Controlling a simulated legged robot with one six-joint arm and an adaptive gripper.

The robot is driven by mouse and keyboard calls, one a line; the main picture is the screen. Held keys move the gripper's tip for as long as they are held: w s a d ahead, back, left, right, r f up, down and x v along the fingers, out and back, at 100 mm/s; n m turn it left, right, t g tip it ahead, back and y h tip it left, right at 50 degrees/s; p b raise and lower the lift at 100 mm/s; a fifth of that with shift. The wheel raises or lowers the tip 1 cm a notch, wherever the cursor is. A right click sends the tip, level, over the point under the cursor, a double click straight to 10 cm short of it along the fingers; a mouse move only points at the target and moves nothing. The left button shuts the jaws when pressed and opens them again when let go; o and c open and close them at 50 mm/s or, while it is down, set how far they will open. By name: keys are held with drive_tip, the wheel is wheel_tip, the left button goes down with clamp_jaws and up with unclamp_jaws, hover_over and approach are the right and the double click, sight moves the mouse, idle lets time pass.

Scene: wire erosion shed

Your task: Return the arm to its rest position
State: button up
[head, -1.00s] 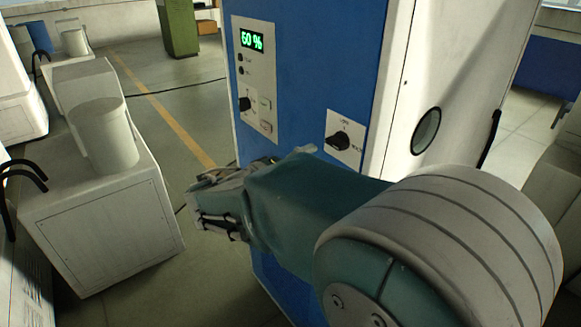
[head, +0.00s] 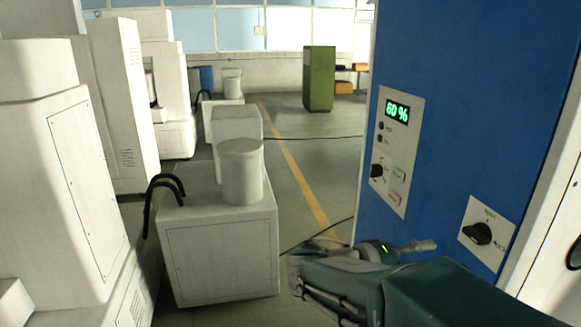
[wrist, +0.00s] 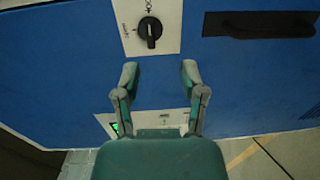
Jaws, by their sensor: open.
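My gripper (head: 305,277) shows at the bottom of the head view, in front of the lower part of a blue cabinet (head: 455,95). My teal forearm runs from it to the lower right corner. In the wrist view my gripper (wrist: 159,72) has its two fingers spread apart, with nothing between them. The cabinet's blue face (wrist: 60,70) fills most of that view behind the fingers. A black rotary knob (wrist: 150,31) on a white plate lies just beyond the fingertips.
A white machine box with a cylinder (head: 241,172) stands left of my gripper. White machines (head: 85,190) line the left side. Open floor with a yellow line (head: 290,165) runs back to a green cabinet (head: 319,78).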

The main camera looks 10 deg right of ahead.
drive_tip(key=s+a+f+y, duration=0.1)
drive_tip(key=s+f+y, duration=0.6)
drive_tip(key=s+y, duration=0.2)
drive_tip(key=s+a+f+t+y, duration=0.1)
drive_tip(key=a+t+y, duration=0.3)
drive_tip(key=a+y, duration=0.4)
drive_tip(key=shift+s+a+f+m, duration=0.35)
drive_tip(key=shift+s+a, duration=0.35)
drive_tip(key=shift+a, duration=0.75)
drive_tip(key=shift+r, duration=0.1)
